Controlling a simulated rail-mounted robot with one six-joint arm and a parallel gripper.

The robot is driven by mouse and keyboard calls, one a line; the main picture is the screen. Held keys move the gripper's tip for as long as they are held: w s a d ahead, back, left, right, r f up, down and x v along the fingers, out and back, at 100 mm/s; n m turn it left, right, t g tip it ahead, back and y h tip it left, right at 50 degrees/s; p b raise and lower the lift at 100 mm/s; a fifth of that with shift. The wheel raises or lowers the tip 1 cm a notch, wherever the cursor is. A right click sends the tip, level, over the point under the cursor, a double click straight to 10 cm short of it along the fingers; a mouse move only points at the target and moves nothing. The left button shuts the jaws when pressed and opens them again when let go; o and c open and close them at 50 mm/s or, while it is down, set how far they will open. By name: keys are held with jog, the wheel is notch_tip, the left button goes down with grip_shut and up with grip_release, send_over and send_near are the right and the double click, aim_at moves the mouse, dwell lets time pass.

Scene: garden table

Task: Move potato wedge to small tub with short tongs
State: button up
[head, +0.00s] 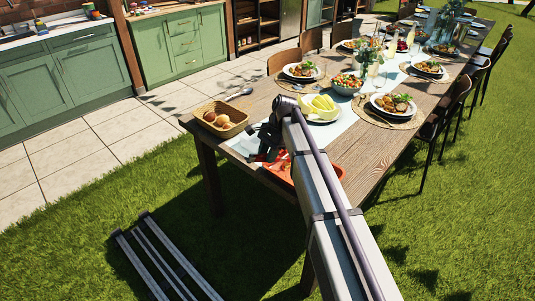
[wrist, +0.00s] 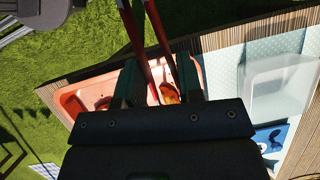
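My gripper (wrist: 161,82) is over the orange tray (wrist: 75,100), with its two dark fingers on either side of the red short tongs (wrist: 133,30). The fingers appear to press on both tong arms, and the tongs run out of the wrist view at the top, so their far end is hidden. A golden piece that looks like a potato wedge (wrist: 170,95) shows between the fingers, seemingly in the tray. A second orange-brown piece (wrist: 103,103) lies further left in the tray. A clear tub (wrist: 278,88), apparently the small tub, stands right of the tray.
In the head view, a bread basket (head: 221,119) stands at the table's near left corner. Plates, glasses and a salad bowl (head: 347,83) fill the table further back. A blue item (wrist: 270,137) lies below the tub.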

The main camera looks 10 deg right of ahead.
jog(key=shift+f, duration=0.6)
jog(key=shift+c, duration=0.2)
grip_shut()
notch_tip(320, 180, up, 12)
jog(key=p, duration=1.1)
